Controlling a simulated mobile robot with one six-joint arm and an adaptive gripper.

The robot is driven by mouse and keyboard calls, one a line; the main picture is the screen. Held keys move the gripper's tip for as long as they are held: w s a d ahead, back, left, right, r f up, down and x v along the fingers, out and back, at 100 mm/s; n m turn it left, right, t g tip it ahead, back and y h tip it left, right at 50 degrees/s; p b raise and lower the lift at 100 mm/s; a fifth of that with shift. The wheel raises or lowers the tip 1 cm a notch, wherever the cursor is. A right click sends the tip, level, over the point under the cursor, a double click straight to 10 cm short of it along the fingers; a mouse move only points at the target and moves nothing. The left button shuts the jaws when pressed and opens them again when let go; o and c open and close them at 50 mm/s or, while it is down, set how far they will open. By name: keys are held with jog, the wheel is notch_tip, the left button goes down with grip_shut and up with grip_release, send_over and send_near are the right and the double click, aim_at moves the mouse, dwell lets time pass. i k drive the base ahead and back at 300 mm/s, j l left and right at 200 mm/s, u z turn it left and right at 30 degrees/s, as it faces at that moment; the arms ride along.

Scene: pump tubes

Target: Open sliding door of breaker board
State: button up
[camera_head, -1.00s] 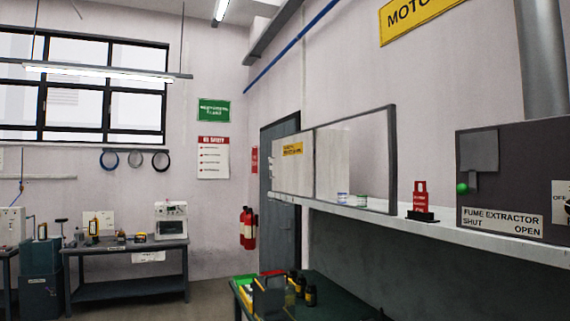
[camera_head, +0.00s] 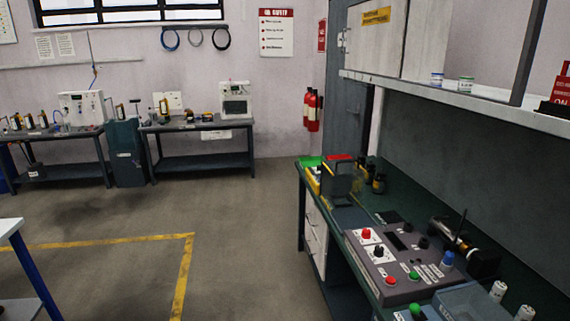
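No part is readable as a breaker board. A wall cabinet (camera_head: 371,48) with a pale front panel and a yellow label (camera_head: 376,17) stands on the shelf at upper right and may be it. A dark frame (camera_head: 531,48) bounds its right side, and its top is cut off. A small fitting (camera_head: 343,38) sits at the panel's left edge. I cannot tell whether either section slides. My gripper is not in view.
Below the shelf (camera_head: 450,98) is a green-topped bench (camera_head: 400,205) with a control panel of buttons (camera_head: 402,262), bottles and a tool. A white table (camera_head: 10,228) stands at left. Benches (camera_head: 197,125) line the back wall. The floor (camera_head: 230,215) between is clear.

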aim_at(375, 30)
jog(key=i+u, duration=0.2)
jog(key=i, duration=1.75)
